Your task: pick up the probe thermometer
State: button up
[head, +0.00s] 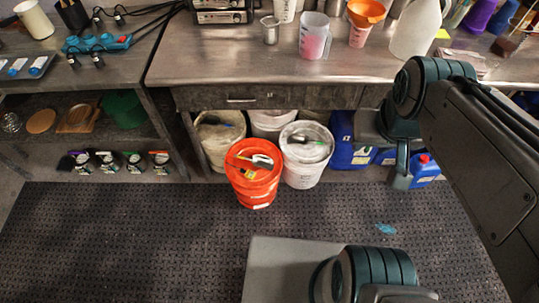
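I cannot single out the probe thermometer for certain; small tools lie on the bucket lids. On the orange bucket (253,188) lie a white-and-dark tool (262,159) and a small yellow-and-black item (246,173). On the white bucket (303,172) in front lies a dark tool with a green tip (301,139). A dark bluish item (217,122) lies on the left, beige bucket (214,150). My gripper (400,183) hangs at the right, in front of the blue jugs and apart from the buckets. Its fingers are too small and dark to show whether they are open.
The steel counter (235,70) above the buckets overhangs them and carries jugs and a red-tinted beaker (313,43). Blue jugs (345,150) stand right of the buckets. A left shelf (55,150) holds bottles. The dark floor mat (150,235) is mostly clear, with a blue scrap (385,228) on it.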

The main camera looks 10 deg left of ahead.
aim_at(249, 174)
jog(key=u, duration=0.2)
jog(key=i, duration=1.1)
jog(key=u, duration=0.7)
